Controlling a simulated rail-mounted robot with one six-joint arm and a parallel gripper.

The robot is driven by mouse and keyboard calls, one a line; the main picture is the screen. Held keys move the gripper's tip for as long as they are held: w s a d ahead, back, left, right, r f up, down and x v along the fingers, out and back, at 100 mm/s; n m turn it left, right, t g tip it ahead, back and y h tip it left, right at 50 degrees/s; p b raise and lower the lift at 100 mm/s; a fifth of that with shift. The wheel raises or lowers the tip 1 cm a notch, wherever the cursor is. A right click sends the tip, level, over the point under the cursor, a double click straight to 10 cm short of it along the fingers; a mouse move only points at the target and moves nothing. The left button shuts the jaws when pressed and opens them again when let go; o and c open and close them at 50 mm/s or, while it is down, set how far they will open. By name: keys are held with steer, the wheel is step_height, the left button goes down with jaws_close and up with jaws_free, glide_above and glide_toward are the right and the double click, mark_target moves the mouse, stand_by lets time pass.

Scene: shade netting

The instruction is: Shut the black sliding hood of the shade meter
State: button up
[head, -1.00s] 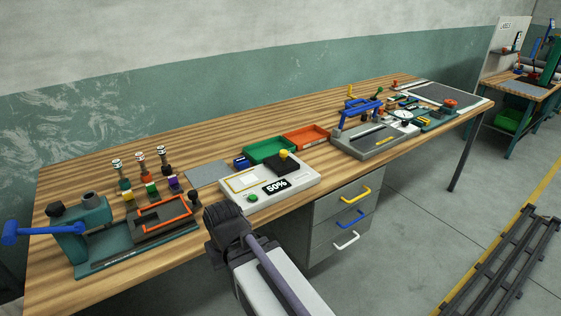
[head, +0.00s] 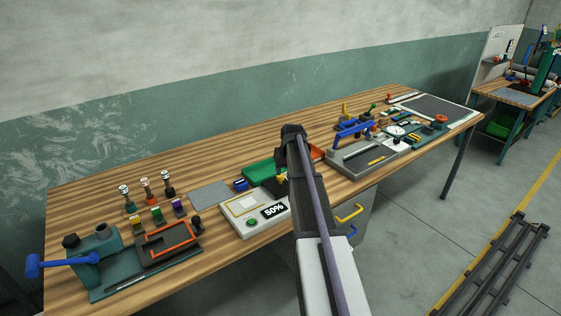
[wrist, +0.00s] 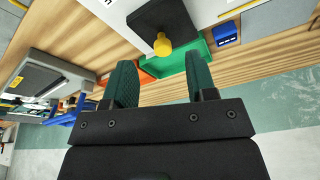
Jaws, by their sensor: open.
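My arm partly hides the hood in the head view. The wrist view shows the hood (wrist: 158,17) and knob (wrist: 162,46) clearly, beyond and between my fingertips. My gripper (wrist: 162,75) is open and empty, apart from the knob. In the head view my gripper (head: 291,133) appears above the hood.
A green tray (wrist: 178,68) and an orange tray (wrist: 133,71) lie beside the hood. A blue block (wrist: 227,33) is near the green tray. A grey device with a blue handle (head: 352,129) stands to the right. A grey mat (head: 209,195) lies left of the trays.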

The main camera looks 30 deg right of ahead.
steer(key=shift+o, duration=0.5)
steer(key=shift+n+t, duration=0.3)
steer(key=shift+t, duration=0.1)
steer(key=w+d, duration=0.2)
steer(key=w, duration=0.2)
steer(key=shift+w+d+r+b, duration=0.15)
steer(key=shift+w+d+b, duration=0.2)
steer(key=shift+d, duration=0.05)
steer(key=shift+n, duration=0.3)
steer(key=b+x, duration=1)
steer(key=x, duration=0.1)
steer(key=shift+w+a, duration=0.1)
steer(key=shift+w, duration=0.15)
steer(key=shift+r, duration=0.25)
jaws_close()
